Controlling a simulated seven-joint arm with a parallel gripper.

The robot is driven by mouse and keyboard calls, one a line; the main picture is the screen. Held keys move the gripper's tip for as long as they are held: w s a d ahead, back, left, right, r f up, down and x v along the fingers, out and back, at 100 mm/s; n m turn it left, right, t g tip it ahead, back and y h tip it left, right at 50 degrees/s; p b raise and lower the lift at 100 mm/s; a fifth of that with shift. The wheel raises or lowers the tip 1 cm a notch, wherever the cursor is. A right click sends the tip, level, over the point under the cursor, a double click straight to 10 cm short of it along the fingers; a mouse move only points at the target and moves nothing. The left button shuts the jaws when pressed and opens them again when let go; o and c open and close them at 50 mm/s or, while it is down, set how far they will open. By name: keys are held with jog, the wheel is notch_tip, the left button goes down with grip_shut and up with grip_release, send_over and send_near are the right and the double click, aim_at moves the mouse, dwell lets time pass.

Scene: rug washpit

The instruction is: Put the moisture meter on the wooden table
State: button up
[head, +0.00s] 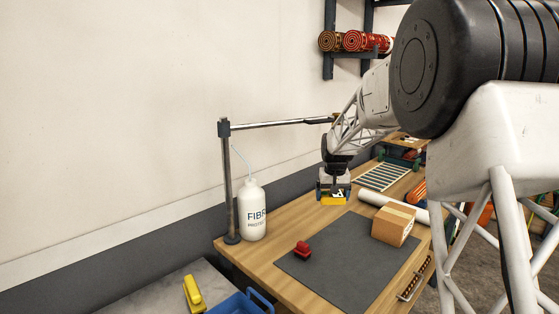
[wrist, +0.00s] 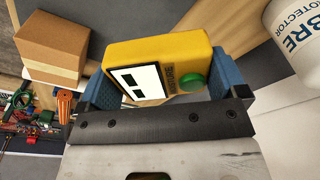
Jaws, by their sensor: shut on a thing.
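The moisture meter is a yellow block with a white display and a green button, seen close up in the wrist view (wrist: 160,55). My gripper (wrist: 165,82) is shut on it, with a blue finger on each side. In the head view my gripper (head: 333,186) points down over the far part of the wooden table (head: 292,228), behind the dark mat. The yellow meter (head: 334,200) shows low between the fingers there. I cannot tell whether its underside touches the table.
A white bottle (head: 253,212) and a post (head: 229,185) with a horizontal arm stand at the left. A dark mat (head: 325,268) bears a red object (head: 302,248) and a cardboard box (head: 394,224). A white roll (head: 385,203) lies behind. Bare wood shows between bottle and mat.

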aim_at(343, 241)
jog(key=w+d+f+n, duration=0.2)
jog(key=d+f+n, duration=0.1)
jog(key=f, duration=0.3)
jog(key=w+d+f+n+y, duration=0.1)
jog(key=w+d+f+n, duration=0.1)
jog(key=d+f+n, duration=0.2)
notch_tip(343, 241, down, 3)
jog(key=shift+w+r+n, duration=0.15)
jog(key=shift+w+n, duration=0.15)
jog(key=shift+n, duration=0.7)
jog(key=shift+f, duration=3.35)
jog(key=shift+f, duration=0.45)
jog(key=o, duration=0.8)
jog(key=shift+o, duration=0.2)
jog(key=shift+r, duration=0.1)
notch_tip(343, 241, up, 8)
jog(key=shift+s+d+f, duration=0.2)
jog(key=shift+s+d, duration=0.15)
